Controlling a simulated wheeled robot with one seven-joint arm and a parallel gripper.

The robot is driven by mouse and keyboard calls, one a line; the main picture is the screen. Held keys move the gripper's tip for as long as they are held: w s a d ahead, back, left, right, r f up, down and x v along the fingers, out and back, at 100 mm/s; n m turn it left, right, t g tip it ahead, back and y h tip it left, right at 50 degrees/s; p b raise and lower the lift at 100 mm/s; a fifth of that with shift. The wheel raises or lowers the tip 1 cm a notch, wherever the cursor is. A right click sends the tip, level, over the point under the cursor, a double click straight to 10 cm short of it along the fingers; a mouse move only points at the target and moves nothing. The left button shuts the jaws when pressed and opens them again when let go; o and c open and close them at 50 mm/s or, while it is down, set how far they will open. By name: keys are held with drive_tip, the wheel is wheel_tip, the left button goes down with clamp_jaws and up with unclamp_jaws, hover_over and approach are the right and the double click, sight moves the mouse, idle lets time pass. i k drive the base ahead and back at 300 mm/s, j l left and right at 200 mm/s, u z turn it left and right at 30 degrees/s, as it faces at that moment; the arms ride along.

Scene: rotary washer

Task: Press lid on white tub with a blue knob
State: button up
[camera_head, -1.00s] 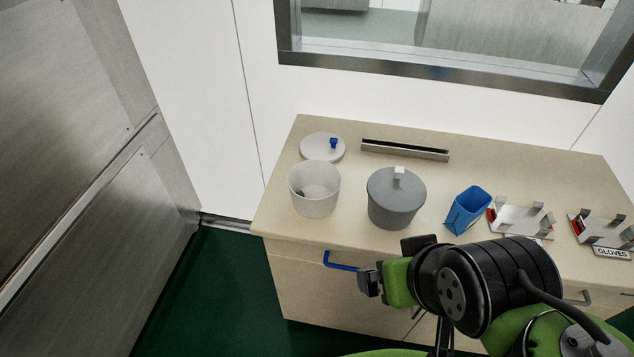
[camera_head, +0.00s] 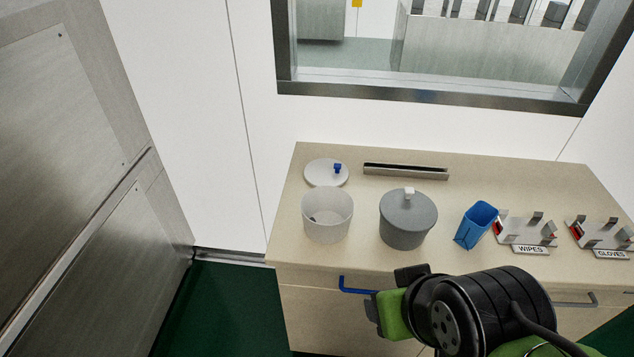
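The white tub (camera_head: 327,222) stands open on the left part of the counter, with something small and dark inside that I cannot make out. My gripper (camera_head: 384,304) is in front of the counter, low and to the right of the tub, near a blue drawer handle. It is apart from the tub and lid. Its fingers are partly hidden by the wrist, so I cannot tell whether they are open.
A grey tub with a lid and white knob (camera_head: 407,220) stands right of the white tub. A blue cup (camera_head: 476,225) and holders labelled WIPES (camera_head: 528,233) and GLOVES (camera_head: 602,236) stand farther right. A metal rail (camera_head: 405,171) lies behind. A blue handle (camera_head: 357,288) juts from the front.

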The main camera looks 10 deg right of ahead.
sight(320, 172)
drive_tip(key=i+j+z, duration=0.1)
drive_tip(key=j+z, duration=0.15)
drive_tip(key=j, duration=0.65)
drive_tip(key=j+z, duration=0.3)
drive_tip(key=j, duration=0.6)
drive_tip(key=i+j+z, duration=0.15)
drive_tip(key=i+j, duration=0.15)
drive_tip(key=i+j+z, duration=0.15)
drive_tip(key=j, duration=0.25)
drive_tip(key=i+j+z, duration=0.15)
drive_tip(key=i+j, duration=0.2)
drive_tip(key=i+j+z, duration=0.15)
drive_tip(key=j, duration=0.3)
drive_tip(key=i+j+z, duration=0.3)
drive_tip(key=i+j, duration=0.3)
drive_tip(key=i, duration=0.15)
